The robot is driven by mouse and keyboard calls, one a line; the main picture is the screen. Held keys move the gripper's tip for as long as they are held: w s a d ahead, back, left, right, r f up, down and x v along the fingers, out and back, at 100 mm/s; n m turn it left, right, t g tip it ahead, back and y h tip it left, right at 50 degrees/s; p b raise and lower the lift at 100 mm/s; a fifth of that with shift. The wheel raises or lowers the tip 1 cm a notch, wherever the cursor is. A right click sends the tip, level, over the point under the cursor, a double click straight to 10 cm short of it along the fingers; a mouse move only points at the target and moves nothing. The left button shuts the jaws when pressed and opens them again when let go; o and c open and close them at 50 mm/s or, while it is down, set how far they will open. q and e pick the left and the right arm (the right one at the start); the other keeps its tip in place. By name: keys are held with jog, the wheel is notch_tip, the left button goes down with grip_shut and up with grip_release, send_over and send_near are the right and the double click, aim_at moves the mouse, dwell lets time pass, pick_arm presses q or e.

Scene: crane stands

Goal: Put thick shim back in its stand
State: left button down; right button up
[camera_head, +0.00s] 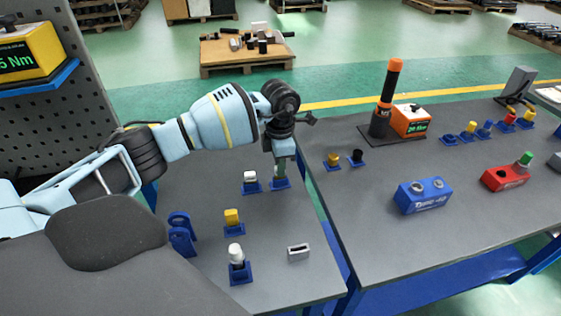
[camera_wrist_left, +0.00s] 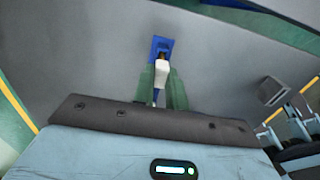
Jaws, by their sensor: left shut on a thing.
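My left gripper (camera_head: 281,171) points down over a small blue stand (camera_head: 281,184) on the near table, with its fingertips at or just above it. In the left wrist view the green fingers (camera_wrist_left: 163,92) are shut on a pale piece (camera_wrist_left: 161,72), which I take for the thick shim. Its lower part is hard to make out between the fingers. A blue stand (camera_wrist_left: 161,46) shows just beyond the fingertips there; I cannot tell whether the piece touches it. In the head view the fingers hide the held piece. My right gripper is not in view.
Close left of the gripper is a blue stand with a white-topped piece (camera_head: 250,177). Nearer are a yellow-topped piece (camera_head: 232,216), a white-topped piece (camera_head: 236,253), blue rings (camera_head: 181,233) and a grey slotted block (camera_head: 298,252). The right table (camera_head: 370,225) holds more tools.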

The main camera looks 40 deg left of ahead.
pick_arm(q)
jog(key=shift+f, duration=0.2)
jog(key=c, duration=1.3)
grip_release()
jog(key=shift+c, duration=0.2)
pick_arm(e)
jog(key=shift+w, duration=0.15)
pick_arm(q)
jog(key=shift+r, duration=0.15)
